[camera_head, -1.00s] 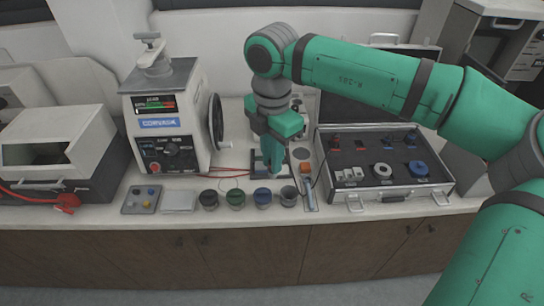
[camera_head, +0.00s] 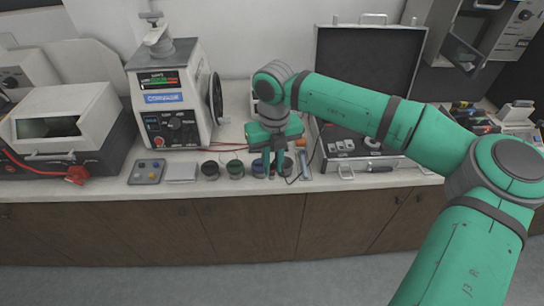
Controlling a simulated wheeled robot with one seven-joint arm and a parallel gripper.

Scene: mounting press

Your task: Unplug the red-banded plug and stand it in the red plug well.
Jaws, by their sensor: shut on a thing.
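My gripper (camera_head: 276,172) points down over the right part of the row of small round wells. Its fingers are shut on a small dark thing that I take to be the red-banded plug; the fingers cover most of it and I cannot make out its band. A thin dark cable curves up to the right from near the fingertips. The row has a dark well (camera_head: 210,171), a green one (camera_head: 236,170), a blue one (camera_head: 258,169) partly behind the gripper, and a grey one (camera_head: 288,169). I cannot tell a red marking on any of them.
The press unit (camera_head: 170,110) stands behind the wells' left end. An open case (camera_head: 362,65) stands at right. The bench's front edge is close before the wells.

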